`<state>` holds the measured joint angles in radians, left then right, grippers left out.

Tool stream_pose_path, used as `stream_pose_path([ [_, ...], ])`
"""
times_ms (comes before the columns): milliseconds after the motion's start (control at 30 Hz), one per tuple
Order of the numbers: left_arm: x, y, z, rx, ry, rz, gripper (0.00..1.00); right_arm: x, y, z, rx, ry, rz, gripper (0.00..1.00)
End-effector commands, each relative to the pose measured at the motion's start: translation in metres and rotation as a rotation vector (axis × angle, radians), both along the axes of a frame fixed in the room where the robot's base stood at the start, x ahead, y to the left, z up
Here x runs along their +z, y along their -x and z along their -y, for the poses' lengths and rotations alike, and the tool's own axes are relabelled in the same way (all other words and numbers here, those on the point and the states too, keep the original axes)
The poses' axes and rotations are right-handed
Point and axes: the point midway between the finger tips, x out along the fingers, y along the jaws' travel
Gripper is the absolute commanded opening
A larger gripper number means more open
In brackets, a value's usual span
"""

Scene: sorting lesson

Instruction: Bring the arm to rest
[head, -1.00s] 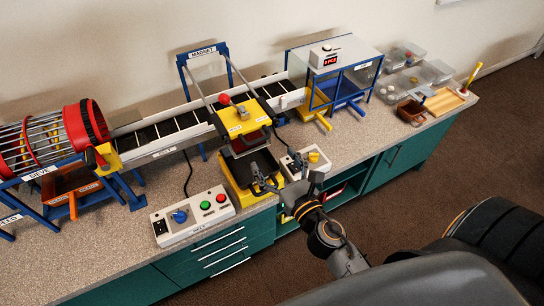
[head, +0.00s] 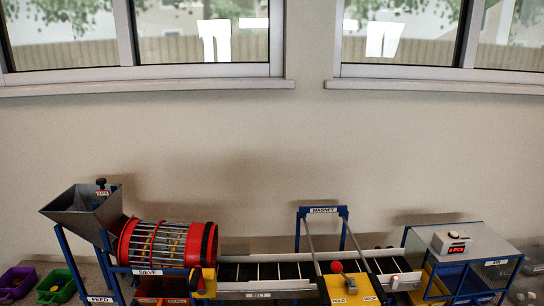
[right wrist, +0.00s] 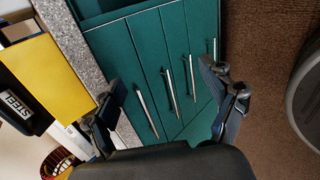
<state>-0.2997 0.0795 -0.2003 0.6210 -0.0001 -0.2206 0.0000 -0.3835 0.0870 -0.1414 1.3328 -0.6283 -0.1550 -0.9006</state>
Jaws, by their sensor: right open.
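My right gripper (right wrist: 168,88) shows in the right wrist view with its two dark fingers spread wide and nothing between them. It is in front of the teal cabinet (right wrist: 150,60), with vertical-looking metal drawer handles in view between the fingers. The left finger is near the grey speckled worktop edge (right wrist: 92,62). No arm or gripper of mine shows in the head view now. My left gripper is in neither current view.
A yellow block (right wrist: 58,72) and a black part labelled STEEL (right wrist: 14,108) are close to the left finger. Brown floor (right wrist: 262,50) lies right. The head view shows the sieve (head: 165,244), belt (head: 265,271), magnet frame (head: 322,210) and windows (head: 200,35).

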Motion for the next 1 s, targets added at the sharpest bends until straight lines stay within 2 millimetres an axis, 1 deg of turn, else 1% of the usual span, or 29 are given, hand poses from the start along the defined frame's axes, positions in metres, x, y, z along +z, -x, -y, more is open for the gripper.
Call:
stream_pose_path([
  [33,-0.001,0.000,0.000,0.000,0.000,0.000,0.40,-0.032,0.025,0.001,-0.103,-0.099,-0.087,0.84],
  [67,-0.002,0.000,0.000,0.000,0.000,0.000,0.40,-0.049,0.040,0.002,-0.175,-0.162,-0.135,0.84],
  [100,-0.002,0.000,0.000,0.000,0.000,0.000,0.40,-0.071,0.063,0.003,-0.277,-0.240,-0.201,0.84],
  [167,-0.003,0.000,0.000,0.000,0.000,0.000,0.40,-0.101,0.098,0.005,-0.440,-0.345,-0.295,0.84],
  [200,-0.003,0.000,0.000,0.000,0.000,0.000,0.40,-0.118,0.121,0.007,-0.552,-0.406,-0.354,0.84],
  [267,-0.004,0.000,0.000,0.000,0.000,0.000,0.40,-0.139,0.157,0.009,-0.721,-0.483,-0.432,0.84],
  [300,-0.004,0.000,0.000,0.000,0.000,0.000,0.40,-0.151,0.179,0.011,-0.828,-0.522,-0.474,0.84],
  [400,-0.005,0.000,0.000,0.000,0.000,0.000,0.40,-0.170,0.226,0.015,-1.064,-0.592,-0.551,0.84],
  [500,-0.005,0.000,0.000,0.000,0.000,0.000,0.40,-0.180,0.257,0.018,-1.226,-0.626,-0.591,0.84],
  [600,-0.005,0.000,0.000,0.000,0.000,0.000,0.40,-0.184,0.272,0.020,-1.306,-0.640,-0.607,0.84],
  [633,-0.005,0.000,0.000,0.000,0.000,0.000,0.40,-0.184,0.274,0.020,-1.317,-0.642,-0.608,0.84],
  [1000,-0.005,0.000,0.000,0.001,0.000,0.000,0.40,-0.184,0.275,0.020,-1.322,-0.642,-0.609,0.84],
])
